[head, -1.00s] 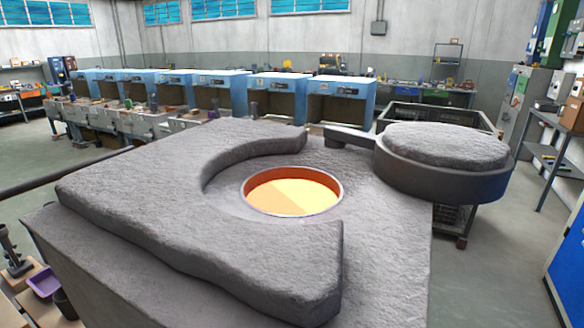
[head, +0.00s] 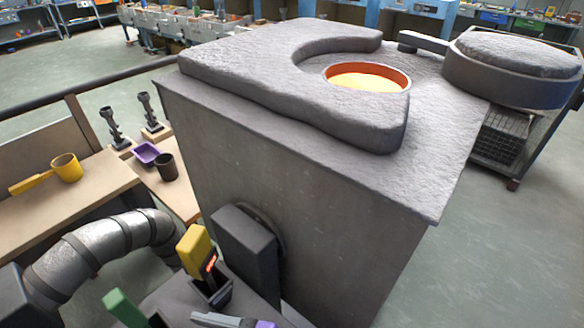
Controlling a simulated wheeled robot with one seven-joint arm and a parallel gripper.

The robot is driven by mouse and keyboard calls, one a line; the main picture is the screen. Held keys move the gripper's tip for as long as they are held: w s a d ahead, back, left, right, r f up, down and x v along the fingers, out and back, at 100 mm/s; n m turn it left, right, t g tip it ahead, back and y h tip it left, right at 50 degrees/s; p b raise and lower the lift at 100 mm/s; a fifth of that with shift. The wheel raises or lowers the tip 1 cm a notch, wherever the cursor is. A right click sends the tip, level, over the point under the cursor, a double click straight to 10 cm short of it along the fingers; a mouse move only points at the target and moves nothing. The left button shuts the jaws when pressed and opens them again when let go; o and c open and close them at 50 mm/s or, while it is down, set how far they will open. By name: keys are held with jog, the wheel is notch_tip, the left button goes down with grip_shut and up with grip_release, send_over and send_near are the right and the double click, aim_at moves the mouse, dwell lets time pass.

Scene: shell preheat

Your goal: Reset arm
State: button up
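My gripper is not in the head view, and no part of my arm can be made out for certain. In front of me stands a large grey furnace (head: 300,185) with a rough top. Its round opening (head: 368,77) has an orange rim and glows yellow inside. The round furnace lid (head: 515,72) is swung out to the right, clear of the opening.
A side table (head: 85,200) at left holds a yellow ladle (head: 66,168), a purple tray (head: 146,153) and a dark cup (head: 166,167). A silver duct (head: 110,250) and a yellow-topped tool (head: 195,250) are close below.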

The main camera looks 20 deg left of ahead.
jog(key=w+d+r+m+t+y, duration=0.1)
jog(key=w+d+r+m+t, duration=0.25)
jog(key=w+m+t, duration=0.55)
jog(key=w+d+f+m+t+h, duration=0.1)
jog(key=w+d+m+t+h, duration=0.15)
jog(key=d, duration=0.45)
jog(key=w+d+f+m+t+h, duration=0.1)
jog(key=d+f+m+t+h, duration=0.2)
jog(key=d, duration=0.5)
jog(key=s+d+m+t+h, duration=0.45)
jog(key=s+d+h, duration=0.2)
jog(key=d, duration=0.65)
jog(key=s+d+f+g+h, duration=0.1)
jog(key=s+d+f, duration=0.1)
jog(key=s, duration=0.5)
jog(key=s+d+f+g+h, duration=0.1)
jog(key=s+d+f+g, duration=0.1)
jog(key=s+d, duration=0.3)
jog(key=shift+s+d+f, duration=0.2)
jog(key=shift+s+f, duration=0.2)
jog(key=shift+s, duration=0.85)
